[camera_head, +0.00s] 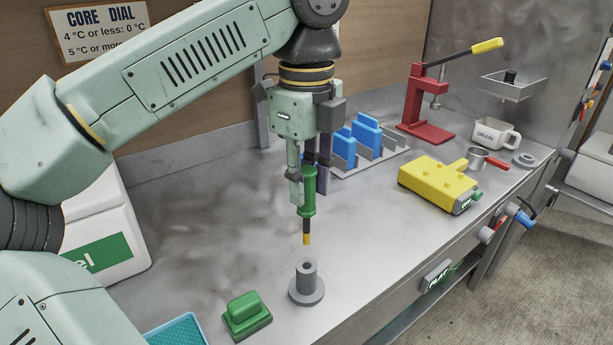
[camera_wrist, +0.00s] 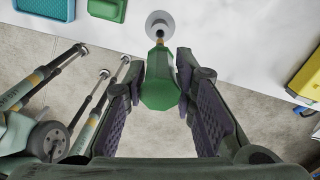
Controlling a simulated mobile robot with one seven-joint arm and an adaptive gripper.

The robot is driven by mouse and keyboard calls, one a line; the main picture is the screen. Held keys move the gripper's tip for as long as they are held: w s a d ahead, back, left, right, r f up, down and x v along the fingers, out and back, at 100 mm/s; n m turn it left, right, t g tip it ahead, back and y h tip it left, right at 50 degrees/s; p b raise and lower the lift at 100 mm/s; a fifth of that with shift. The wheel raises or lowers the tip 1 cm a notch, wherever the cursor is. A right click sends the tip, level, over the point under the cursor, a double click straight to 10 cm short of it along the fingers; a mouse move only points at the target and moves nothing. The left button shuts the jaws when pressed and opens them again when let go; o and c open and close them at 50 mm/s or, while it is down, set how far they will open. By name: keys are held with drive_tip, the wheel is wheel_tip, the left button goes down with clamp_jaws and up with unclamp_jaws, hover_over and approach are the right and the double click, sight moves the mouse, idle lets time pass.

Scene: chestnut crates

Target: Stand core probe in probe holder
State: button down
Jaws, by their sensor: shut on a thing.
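My gripper (camera_head: 308,178) is shut on the core probe (camera_head: 309,195), which has a green handle, a dark shaft and an orange-yellow tip. The probe hangs upright with its tip pointing down, above and apart from the probe holder. The probe holder (camera_head: 306,283) is a grey upright tube on a round base on the steel bench. In the wrist view the probe's green handle (camera_wrist: 160,92) sits between the finger pads, and the round grey holder (camera_wrist: 160,24) shows just beyond its tip. The holder's bore is partly visible from above.
A green block with a handle (camera_head: 246,315) and a blue tray (camera_head: 177,331) lie to the left of the holder. A yellow block (camera_head: 437,183), blue pieces in a rack (camera_head: 372,158) and a red lever press (camera_head: 425,130) stand further right. The bench around the holder is clear.

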drive_tip(key=b, duration=0.3)
hover_over(307, 243)
drive_tip(key=shift+w+f, duration=0.15)
drive_tip(key=shift+f, duration=0.9)
drive_tip(key=shift+w+f, duration=0.15)
drive_tip(key=shift+f, duration=0.9)
drive_tip(key=shift+f+b, duration=2.95)
drive_tip(key=shift+f, duration=1.05)
drive_tip(key=c, duration=1.2)
unclamp_jaws()
drive_tip(key=shift+c, duration=0.2)
drive_tip(key=shift+r, duration=0.1)
wheel_tip(307, 243, up, 7)
drive_tip(key=shift+r, duration=0.15)
